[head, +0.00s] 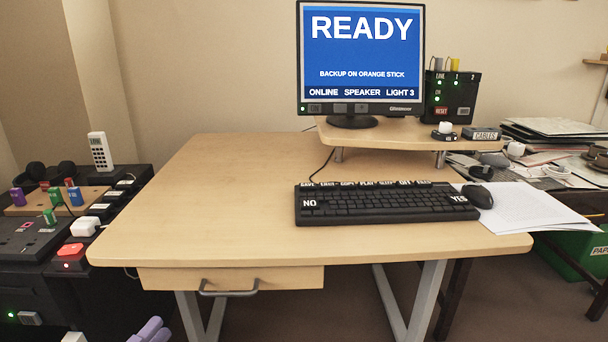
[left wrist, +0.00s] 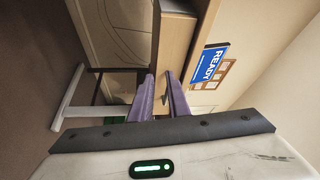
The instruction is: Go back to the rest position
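My left gripper (head: 150,330), with purple fingers, shows at the bottom edge of the head view, left of and below the desk's front. In the left wrist view my left gripper (left wrist: 160,76) has its two fingers apart, with nothing between them. The desk's underside and a pale leg lie beyond them. My right gripper is in neither view. The wooden desk (head: 220,210) stands ahead, with its drawer (head: 170,279) shut.
A dark side unit (head: 25,245) with devices stands left. A green bin (head: 570,255) stands under the right side.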

